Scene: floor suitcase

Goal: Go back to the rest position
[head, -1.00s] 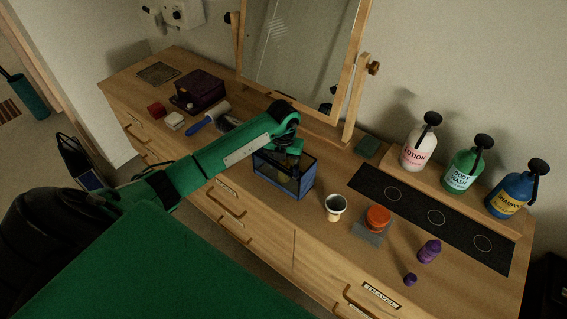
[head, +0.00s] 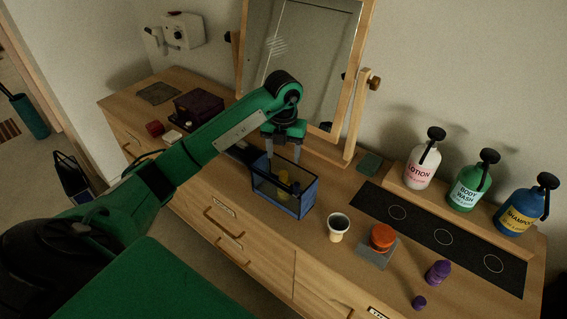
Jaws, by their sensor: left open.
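My left arm reaches in from the left, and its gripper (head: 282,158) points down above the blue open-topped caddy (head: 299,207) on the dresser. The gripper is open, with its fingers at about the level of the caddy's back rim. A yellow item (head: 284,180) stands inside the caddy, partly hidden by the caddy's side and below the fingers. I cannot tell whether the fingers touch anything. My right gripper is not in view.
A wooden mirror (head: 352,120) stands behind the caddy. To the right are a white cup (head: 338,229), an orange jar (head: 382,237), a purple bottle (head: 438,271) and pump bottles for lotion (head: 421,168), body wash (head: 468,188) and shampoo (head: 524,212). A dark purple box (head: 200,107) stands at the left.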

